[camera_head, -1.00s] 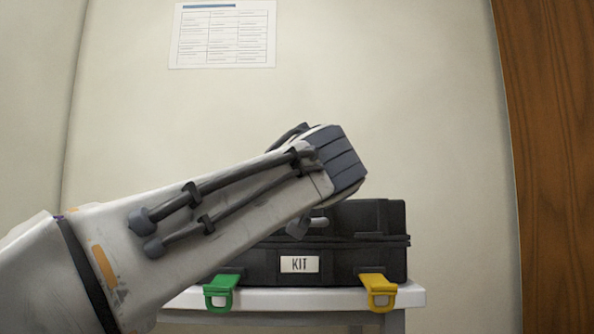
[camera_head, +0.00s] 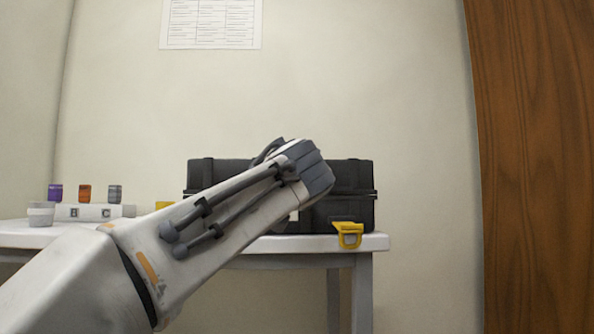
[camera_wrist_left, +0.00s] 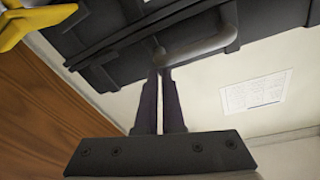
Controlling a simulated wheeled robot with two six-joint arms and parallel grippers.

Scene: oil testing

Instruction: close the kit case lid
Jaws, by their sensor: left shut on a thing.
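The black kit case (camera_head: 352,178) stands on the white table, its lid down along a seam and its white label mostly hidden by my left arm. A yellow latch (camera_head: 348,235) hangs at its front right. In the left wrist view the case (camera_wrist_left: 120,38) shows from close by, with its grey handle (camera_wrist_left: 205,45) and part of the yellow latch (camera_wrist_left: 30,25). In the head view my arm hides the fingertips and the case's front left.
The white table (camera_head: 375,242) carries the case near its right end. At the left stand a white cup (camera_head: 41,213) and a lettered rack (camera_head: 95,212) with several small coloured vials. A wooden panel (camera_head: 530,150) is at the right.

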